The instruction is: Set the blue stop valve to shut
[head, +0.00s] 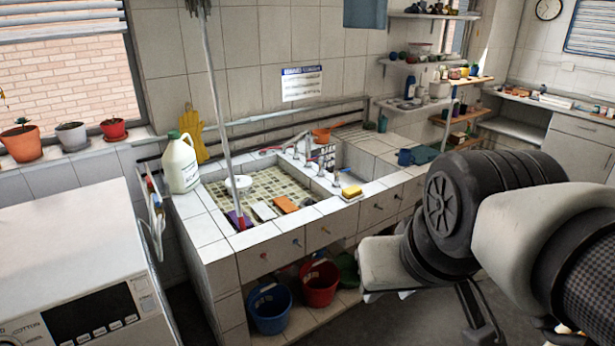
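The tiled sink unit (222,262) stands in the middle of the head view, with small coloured knobs along its front face. A reddish knob (263,256) sits further left. Several taps with small coloured handles (336,178) stand on the sink's rim. My arm comes in from the right, and its pale end, seemingly my gripper (387,295), hangs in front of the sink unit's right part, apart from the knobs. Its fingers are not clear. My arm hides part of the unit's right end.
A blue bucket (270,307) and a red bucket (319,283) stand under the sink. A white washing machine (70,235) is at the left. A bottle (181,163), a mop (222,100) and a yellow sponge (352,191) are at the basins. Some floor shows in front.

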